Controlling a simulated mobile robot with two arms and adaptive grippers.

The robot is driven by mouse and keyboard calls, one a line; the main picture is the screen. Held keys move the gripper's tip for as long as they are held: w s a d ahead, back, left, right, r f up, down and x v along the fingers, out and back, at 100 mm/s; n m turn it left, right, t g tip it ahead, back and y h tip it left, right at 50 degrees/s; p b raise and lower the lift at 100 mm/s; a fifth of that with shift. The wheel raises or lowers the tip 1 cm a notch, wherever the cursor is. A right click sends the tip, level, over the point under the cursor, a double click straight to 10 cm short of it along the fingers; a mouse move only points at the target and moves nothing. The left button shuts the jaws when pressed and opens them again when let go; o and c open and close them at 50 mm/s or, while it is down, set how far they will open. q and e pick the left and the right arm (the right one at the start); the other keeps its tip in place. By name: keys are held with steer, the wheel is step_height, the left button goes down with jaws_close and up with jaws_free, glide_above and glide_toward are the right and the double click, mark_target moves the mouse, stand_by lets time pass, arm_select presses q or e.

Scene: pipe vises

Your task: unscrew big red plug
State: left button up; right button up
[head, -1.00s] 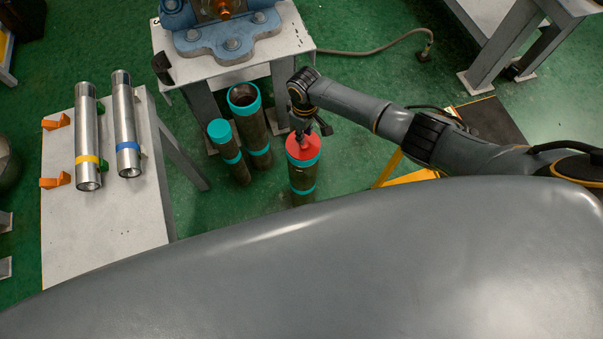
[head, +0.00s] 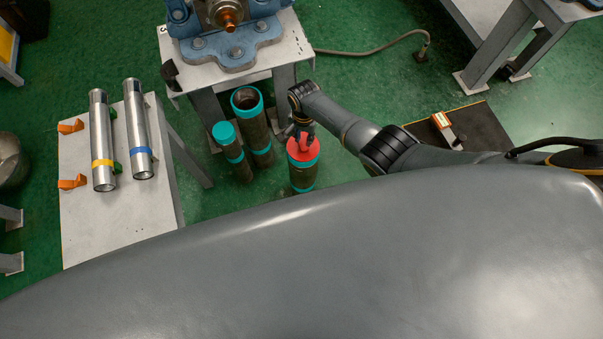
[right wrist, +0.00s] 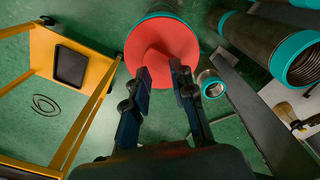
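The big red plug (head: 303,152) sits in the top of an upright dark pipe with teal bands (head: 302,178) in the head view. A red raised part of it stands up toward my right gripper (head: 302,131). In the right wrist view, the plug shows as a wide red disc (right wrist: 162,45) just beyond my fingertips. My right gripper (right wrist: 161,76) is open, its two fingers apart on either side of the plug's middle. I cannot tell whether they touch it. My left gripper is not in view.
Two teal-banded pipes (head: 252,122) stand left of the plugged pipe. A blue vise (head: 228,45) is on a bench behind. Two silver pipes (head: 101,140) lie on a white table at left. A yellow stand (right wrist: 62,60) shows left in the right wrist view.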

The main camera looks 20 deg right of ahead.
mark_target(303, 147)
steer(key=shift+a+r+m+p, duration=0.1)
steer(key=shift+m+p, duration=0.2)
steer(key=shift+m, duration=0.9)
steer(key=m, duration=0.5)
steer(key=shift+a, duration=0.1)
steer(key=m, duration=0.5)
steer(key=shift+p, duration=0.35)
steer(key=m, duration=0.4)
steer(key=shift+w, duration=0.1)
steer(key=shift+f+b, duration=1.25)
steer(key=shift+f, duration=0.05)
steer(key=shift+s+r, duration=0.1)
steer(key=shift+s, duration=0.1)
